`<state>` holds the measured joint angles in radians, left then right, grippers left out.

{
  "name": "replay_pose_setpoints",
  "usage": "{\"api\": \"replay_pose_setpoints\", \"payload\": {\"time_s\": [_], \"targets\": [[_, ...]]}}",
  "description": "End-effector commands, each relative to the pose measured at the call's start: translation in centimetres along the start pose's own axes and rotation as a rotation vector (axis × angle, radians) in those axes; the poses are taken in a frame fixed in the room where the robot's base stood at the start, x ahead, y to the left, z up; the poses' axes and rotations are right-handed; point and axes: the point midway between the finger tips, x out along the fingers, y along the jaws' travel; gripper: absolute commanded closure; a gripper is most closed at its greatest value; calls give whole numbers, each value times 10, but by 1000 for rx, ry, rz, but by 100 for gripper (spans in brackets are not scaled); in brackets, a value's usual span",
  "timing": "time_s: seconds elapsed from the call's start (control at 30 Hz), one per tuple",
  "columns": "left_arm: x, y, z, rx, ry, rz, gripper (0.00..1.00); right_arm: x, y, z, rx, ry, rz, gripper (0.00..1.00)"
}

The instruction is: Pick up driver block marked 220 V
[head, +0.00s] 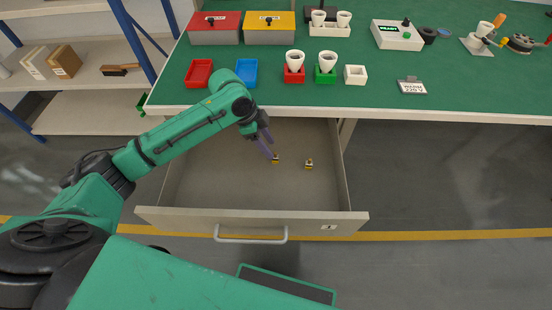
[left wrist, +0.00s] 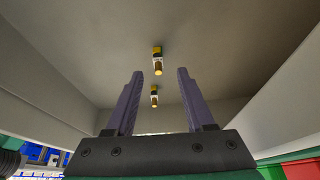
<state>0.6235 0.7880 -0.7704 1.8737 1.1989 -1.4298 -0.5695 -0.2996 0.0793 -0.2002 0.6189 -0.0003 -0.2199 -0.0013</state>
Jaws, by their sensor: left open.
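Two small black-and-yellow blocks lie on the floor of the open drawer (head: 225,180): one block (head: 276,159) close to my left gripper and another block (head: 309,164) to its right. Their markings are too small to read, so I cannot tell which is 220 V. My left gripper (head: 269,146) is open, with purple fingers reaching down into the drawer. In the left wrist view, one block (left wrist: 157,55) shows beyond the fingertips and another (left wrist: 154,95) shows between the fingers, both with brass-coloured ends. Nothing is held. My right gripper is out of view.
The drawer's front panel (head: 180,216) and side walls surround the blocks. The green bench top (head: 450,85) overhangs its back. On the bench are a red tray (head: 199,73), a blue tray (head: 246,72), bulbs in holders and a card (head: 411,87) reading 220 V.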

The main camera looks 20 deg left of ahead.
Motion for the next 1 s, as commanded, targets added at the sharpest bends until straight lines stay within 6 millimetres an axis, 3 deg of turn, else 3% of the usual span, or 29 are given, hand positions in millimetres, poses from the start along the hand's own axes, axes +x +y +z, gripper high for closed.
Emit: {"api": "replay_pose_setpoints", "payload": {"time_s": [0.3,0.53,0.67,0.7,1.0], "targets": [[51,3,0,-1,1,1,46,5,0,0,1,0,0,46],[55,2,0,-1,0,-2,46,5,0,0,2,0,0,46],[55,2,0,-1,0,-2,96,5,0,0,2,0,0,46],[55,2,0,-1,0,-2,100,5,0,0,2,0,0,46],[54,2,-1,-1,0,-2,100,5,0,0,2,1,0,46]]}}
